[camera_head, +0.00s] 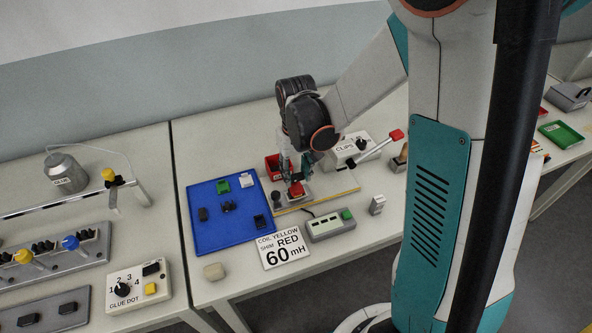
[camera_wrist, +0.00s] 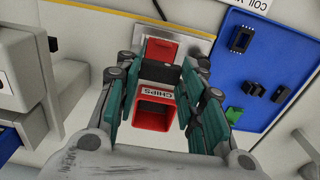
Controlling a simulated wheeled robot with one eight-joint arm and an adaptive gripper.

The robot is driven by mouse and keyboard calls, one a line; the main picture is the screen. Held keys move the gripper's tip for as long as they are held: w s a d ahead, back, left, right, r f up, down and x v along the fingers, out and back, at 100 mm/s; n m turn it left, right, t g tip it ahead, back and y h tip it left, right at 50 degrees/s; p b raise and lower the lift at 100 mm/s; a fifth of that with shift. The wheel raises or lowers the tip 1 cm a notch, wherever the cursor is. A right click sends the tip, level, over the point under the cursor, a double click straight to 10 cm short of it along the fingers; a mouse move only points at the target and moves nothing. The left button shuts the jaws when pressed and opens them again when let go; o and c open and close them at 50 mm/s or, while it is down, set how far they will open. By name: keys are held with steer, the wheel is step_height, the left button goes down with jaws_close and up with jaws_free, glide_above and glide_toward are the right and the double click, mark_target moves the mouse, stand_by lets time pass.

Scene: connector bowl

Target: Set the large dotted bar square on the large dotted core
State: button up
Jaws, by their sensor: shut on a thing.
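My gripper (camera_wrist: 160,73) is shut on a dark bar (camera_wrist: 161,72), seen end-on between the fingertips in the wrist view. No dots can be made out on it. Just beyond it lies a red square piece (camera_wrist: 162,49) on a grey metal plate (camera_wrist: 185,46). In the head view my gripper (camera_head: 297,180) points down over the red piece (camera_head: 297,189) on the wooden-edged board (camera_head: 330,196). The large dotted core cannot be told apart there; the fingers and red piece hide much of the spot. I cannot tell whether the bar touches anything.
A blue tray (camera_head: 220,240) to the left holds several black parts, a green piece (camera_head: 222,186) and a white piece (camera_head: 246,180). A red chips bin (camera_wrist: 152,121) stands close beside my gripper. A lever box (camera_head: 350,146) is behind right; a grey control box (camera_head: 330,225) is in front.

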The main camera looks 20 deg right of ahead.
steer(key=shift+f+b, duration=1.6)
steer(key=shift+f, duration=0.4)
steer(key=o, duration=1.1)
steer(key=shift+o, duration=0.2)
